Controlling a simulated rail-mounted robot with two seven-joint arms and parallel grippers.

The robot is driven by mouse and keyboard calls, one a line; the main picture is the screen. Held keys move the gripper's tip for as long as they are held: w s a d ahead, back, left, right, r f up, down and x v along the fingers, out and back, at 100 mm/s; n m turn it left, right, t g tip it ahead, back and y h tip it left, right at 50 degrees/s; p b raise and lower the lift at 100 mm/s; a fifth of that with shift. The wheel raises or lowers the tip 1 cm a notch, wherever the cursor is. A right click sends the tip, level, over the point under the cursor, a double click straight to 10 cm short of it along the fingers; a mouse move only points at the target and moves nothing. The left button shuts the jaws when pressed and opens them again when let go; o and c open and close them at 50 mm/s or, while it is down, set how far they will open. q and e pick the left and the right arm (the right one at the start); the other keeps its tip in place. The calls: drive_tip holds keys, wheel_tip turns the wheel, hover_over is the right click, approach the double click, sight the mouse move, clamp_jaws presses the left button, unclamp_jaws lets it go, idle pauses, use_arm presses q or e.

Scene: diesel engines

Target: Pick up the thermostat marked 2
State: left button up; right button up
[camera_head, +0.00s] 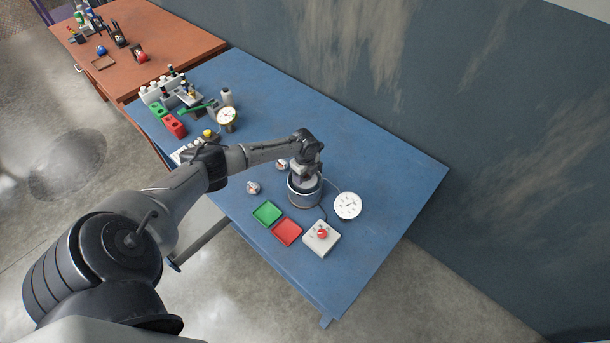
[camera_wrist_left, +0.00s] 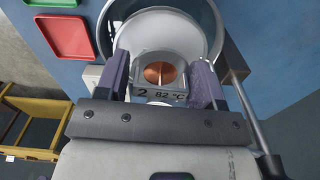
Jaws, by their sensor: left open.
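The thermostat marked 2 (camera_wrist_left: 160,74) shows in the left wrist view, with a copper-coloured disc and a plate reading "2 82 °C". It is over or inside a round metal pot (camera_wrist_left: 212,22); its exact height there I cannot tell. My left gripper (camera_wrist_left: 162,78) is open, with one finger on each side of the thermostat. In the head view my left gripper (camera_head: 304,166) points down over the pot (camera_head: 304,197) and hides the thermostat. Two small metal parts, possibly other thermostats, lie left of the pot (camera_head: 253,187) and behind it (camera_head: 282,165). My right gripper is out of view.
A green tray (camera_head: 267,213) and a red tray (camera_head: 287,232) lie in front of the pot. A white box with a red knob (camera_head: 321,238) and a round dial (camera_head: 348,205) stand close by. The blue table (camera_head: 390,170) is clear towards the wall.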

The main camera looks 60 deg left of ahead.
use_arm(q)
drive_tip(key=shift+f, duration=0.5)
drive_tip(key=shift+c, duration=0.2)
drive_tip(key=c, duration=0.5)
drive_tip(key=shift+r, duration=0.15)
